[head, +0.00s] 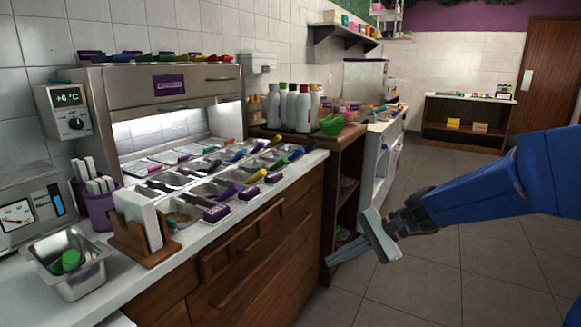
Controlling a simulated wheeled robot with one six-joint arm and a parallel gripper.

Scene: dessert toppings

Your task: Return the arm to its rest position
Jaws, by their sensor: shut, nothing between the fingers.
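My blue arm (475,192) reaches in from the right edge of the head view. My gripper (350,257) hangs over the floor to the right of the counter front. Its grey fingers point to the lower left and are shut, with nothing between them. It is apart from the counter and touches no object that I can see.
A counter (265,197) with a topping station and coloured scoops runs along the left. A side cabinet (340,160) with bottles (303,106) stands beyond it. A metal bin (75,283) holds a green cup. The tiled floor (430,285) is clear at the right.

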